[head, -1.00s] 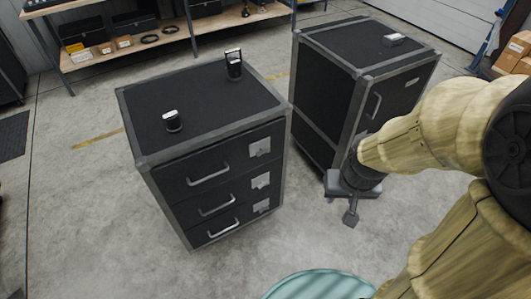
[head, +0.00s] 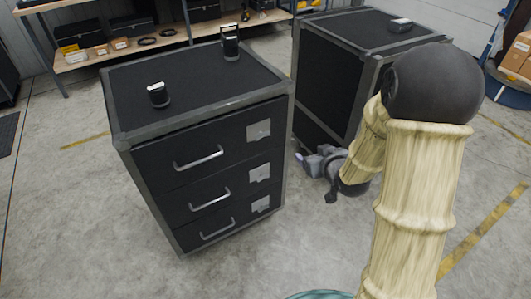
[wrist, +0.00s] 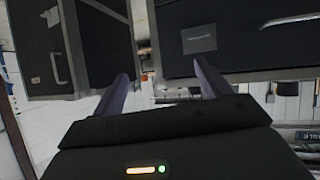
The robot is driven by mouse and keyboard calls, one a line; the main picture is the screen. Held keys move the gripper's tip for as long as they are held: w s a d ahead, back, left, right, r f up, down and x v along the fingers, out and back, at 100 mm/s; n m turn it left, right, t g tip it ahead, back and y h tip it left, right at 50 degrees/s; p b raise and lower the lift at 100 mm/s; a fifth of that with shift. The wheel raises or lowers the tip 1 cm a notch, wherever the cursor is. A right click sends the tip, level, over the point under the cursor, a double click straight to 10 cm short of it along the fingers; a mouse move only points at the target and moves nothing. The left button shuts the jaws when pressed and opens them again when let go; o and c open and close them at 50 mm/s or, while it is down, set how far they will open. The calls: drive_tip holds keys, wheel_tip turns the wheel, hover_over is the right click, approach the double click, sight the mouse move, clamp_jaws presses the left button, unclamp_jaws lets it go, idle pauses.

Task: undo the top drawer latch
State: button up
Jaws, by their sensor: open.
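The drawer cabinet (head: 180,220) stands at centre-left in the head view, with three drawers. The top drawer (head: 165,158) looks shut; its bar handle (head: 198,158) is left of the grey top latch plate (head: 258,131). Whether the latch is fastened is too small to tell. My gripper (head: 303,162) is low, right of the cabinet's front and apart from it. In the wrist view, which looks upside down, my gripper (wrist: 163,72) is open and empty. The latch plate (wrist: 199,38) appears beyond the right finger, with part of the handle (wrist: 290,18) at the right edge.
A second black cabinet (head: 325,80) stands close behind my gripper, and its handle (wrist: 55,68) shows in the wrist view. A middle latch (head: 259,173) and bottom latch (head: 261,204) sit below the top one. A workbench (head: 175,40) is at the back. Floor in front is clear.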

sight(264, 137)
drive_tip(key=w+a+f+n+t+y+b, duration=0.2)
drive_tip(key=a+f+y+b, duration=0.3)
drive_tip(key=f+b, duration=0.4)
drive_tip(key=shift+w+a+f+t+y, duration=0.15)
drive_tip(key=shift+a+f+t+y, duration=0.2)
drive_tip(key=shift+t+y, duration=0.4)
drive_tip(key=shift+a, duration=0.1)
drive_tip(key=b+x, duration=0.1)
drive_tip(key=x, duration=1.6)
drive_tip(key=shift+w+a, duration=0.1)
drive_tip(key=shift+w, duration=0.1)
drive_tip(key=c, duration=1)
